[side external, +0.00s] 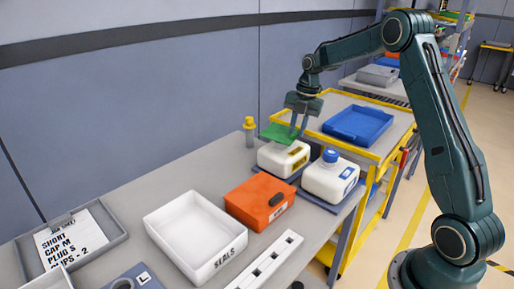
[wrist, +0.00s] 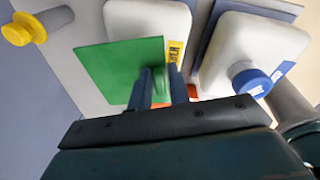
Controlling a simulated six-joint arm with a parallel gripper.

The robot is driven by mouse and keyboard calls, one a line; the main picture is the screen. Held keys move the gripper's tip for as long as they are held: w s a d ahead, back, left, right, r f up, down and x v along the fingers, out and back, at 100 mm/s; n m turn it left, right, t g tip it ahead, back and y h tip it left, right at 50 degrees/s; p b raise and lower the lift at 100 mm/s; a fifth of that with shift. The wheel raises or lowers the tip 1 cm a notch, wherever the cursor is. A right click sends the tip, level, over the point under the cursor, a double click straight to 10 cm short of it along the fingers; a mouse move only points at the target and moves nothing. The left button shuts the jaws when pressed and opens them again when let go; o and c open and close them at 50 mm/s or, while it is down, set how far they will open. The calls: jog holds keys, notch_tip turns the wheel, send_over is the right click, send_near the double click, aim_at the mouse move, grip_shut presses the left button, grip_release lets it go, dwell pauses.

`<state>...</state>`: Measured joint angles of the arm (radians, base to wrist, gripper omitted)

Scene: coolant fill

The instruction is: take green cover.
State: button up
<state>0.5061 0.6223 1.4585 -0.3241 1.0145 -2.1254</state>
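The green cover (side external: 276,131) is a flat square plate at the back left of a white jug (side external: 277,160), partly overlapping it. It also shows in the wrist view (wrist: 112,68), over part of the jug's top. I cannot tell whether it touches the jug. My gripper (side external: 298,132) points down at the cover's right edge. In the wrist view, the two fingers (wrist: 162,72) stand a little apart, one in front of the cover and one just past its edge. Whether they press on the cover or a part of it is hidden.
A second white jug with a blue cap (side external: 331,156) stands to the right. A yellow-topped post (side external: 249,125) stands behind left. An orange box (side external: 260,203) and a white bin (side external: 195,232) are in front. A blue tray (side external: 357,124) lies on the yellow-edged cart behind.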

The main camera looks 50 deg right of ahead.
grip_shut()
jog(key=shift+r, duration=0.1)
notch_tip(320, 180, up, 10)
dwell(0.6)
dwell(0.5)
